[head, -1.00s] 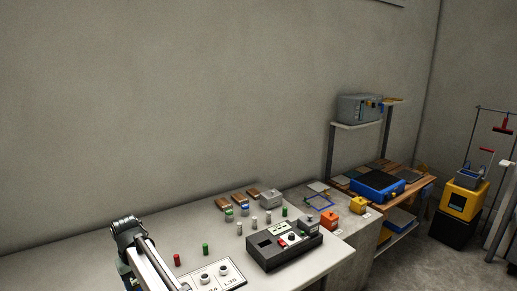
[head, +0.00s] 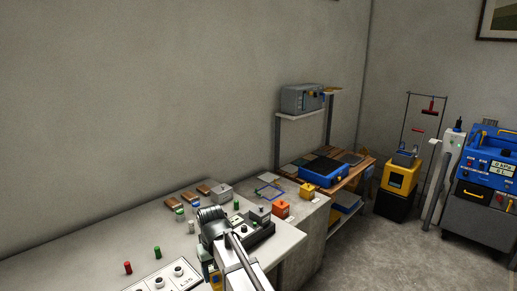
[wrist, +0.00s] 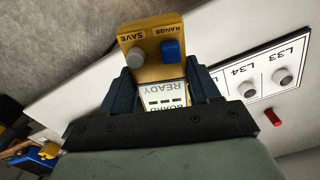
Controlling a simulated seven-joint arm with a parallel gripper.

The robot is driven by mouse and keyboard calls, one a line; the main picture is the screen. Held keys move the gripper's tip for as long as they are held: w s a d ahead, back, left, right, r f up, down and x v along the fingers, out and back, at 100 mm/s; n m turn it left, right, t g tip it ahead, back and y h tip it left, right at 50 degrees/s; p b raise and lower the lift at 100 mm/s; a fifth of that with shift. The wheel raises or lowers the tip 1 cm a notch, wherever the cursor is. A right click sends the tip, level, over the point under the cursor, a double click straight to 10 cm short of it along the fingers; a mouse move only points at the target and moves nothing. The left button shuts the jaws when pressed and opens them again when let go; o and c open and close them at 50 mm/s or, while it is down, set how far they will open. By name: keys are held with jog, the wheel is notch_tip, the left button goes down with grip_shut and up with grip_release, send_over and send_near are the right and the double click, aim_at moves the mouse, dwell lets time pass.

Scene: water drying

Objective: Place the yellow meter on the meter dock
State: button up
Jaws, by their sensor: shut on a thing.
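The yellow meter (wrist: 152,68) is held in my gripper (wrist: 165,92), which also shows in the head view (head: 211,268). In the wrist view, the meter has a grey knob, a blue knob, SAVE and RANGE labels and a lit screen, partly hidden between the fingers. In the head view, only a small part of the meter (head: 215,280) shows beside my arm, over the front edge of the white bench.
The white bench (head: 95,262) bears a dark console (head: 262,234), several small cylinders and a white panel (head: 165,278) with knobs. Orange (head: 281,208) and yellow (head: 307,191) boxes stand near the blue outline. Beyond are a wooden bench with a blue tray (head: 324,173) and a blue machine (head: 488,160).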

jog(key=w+d+m, duration=0.2)
jog(key=d+m, duration=0.1)
jog(key=d, duration=1.2)
jog(key=w+d+m, duration=0.3)
jog(key=d, duration=1.2)
jog(key=s+a+n, duration=0.4)
jog(key=s+a, duration=0.2)
jog(key=a, duration=1.9)
jog(key=s+a+n, duration=0.4)
jog(key=s+a, duration=0.2)
jog(key=a, duration=1.9)
jog(key=s+a+n, duration=0.4)
jog(key=s+a, duration=0.3)
jog(key=a, duration=1.8)
jog(key=w+a+m, duration=0.3)
jog(key=w+a, duration=0.2)
jog(key=a, duration=0.5)
jog(key=shift+s+f, duration=0.1)
jog(key=shift+f, duration=4.55)
jog(key=shift+f, duration=0.1)
jog(key=o, duration=1.4)
jog(key=shift+c, duration=0.2)
